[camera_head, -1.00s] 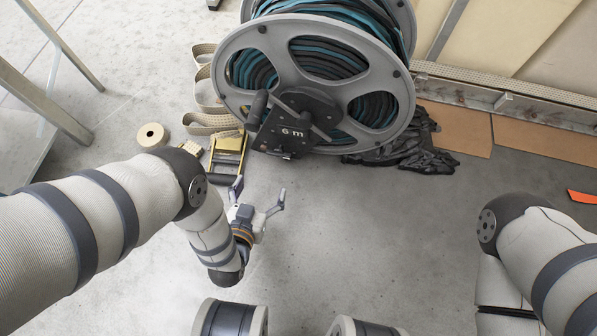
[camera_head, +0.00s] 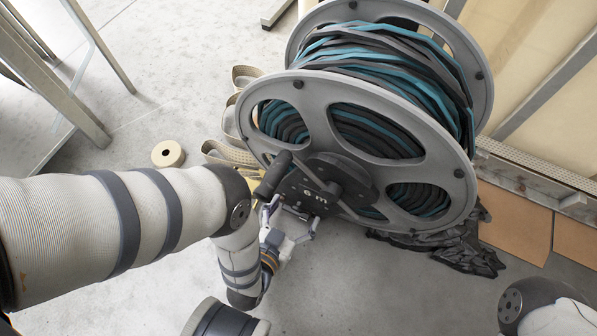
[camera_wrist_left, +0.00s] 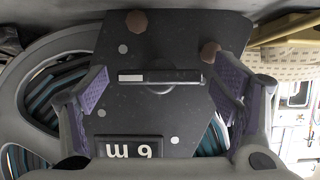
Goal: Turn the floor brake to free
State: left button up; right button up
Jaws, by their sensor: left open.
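The hose reel (camera_head: 362,100) stands on the floor, wound with black and teal hose. A dark control plate (camera_head: 320,186) marked "6 m" sits on its near side. In the left wrist view the plate (camera_wrist_left: 200,110) fills the middle and its label is upside down. A black bar-shaped knob with a white end mark (camera_wrist_left: 160,78), seemingly the floor brake, lies level across the plate. My left gripper (camera_head: 291,213) is open in front of the plate's lower part. In the left wrist view its fingers stand either side of the knob with gaps. My right gripper is out of view.
A black crank handle (camera_head: 272,176) sticks out close above my left gripper. Beige strap loops (camera_head: 230,152) and a tape roll (camera_head: 168,154) lie left of the reel. Black sheeting (camera_head: 465,247) lies under its right side. Metal legs (camera_head: 60,95) stand at left.

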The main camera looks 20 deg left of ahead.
pick_arm(q)
jog(key=shift+s, duration=0.15)
jog(key=shift+c, duration=1.4)
jog(key=shift+s, duration=0.1)
jog(key=c, duration=0.9)
jog(key=shift+o, duration=0.2)
jog(key=shift+a+n+h+p, duration=0.1)
jog(key=shift+n+h+p, duration=0.55)
jog(key=shift+n, duration=0.35)
jog(key=shift+n+h+b, duration=0.4)
jog(key=shift+n+h, duration=0.65)
jog(key=shift+n, duration=0.35)
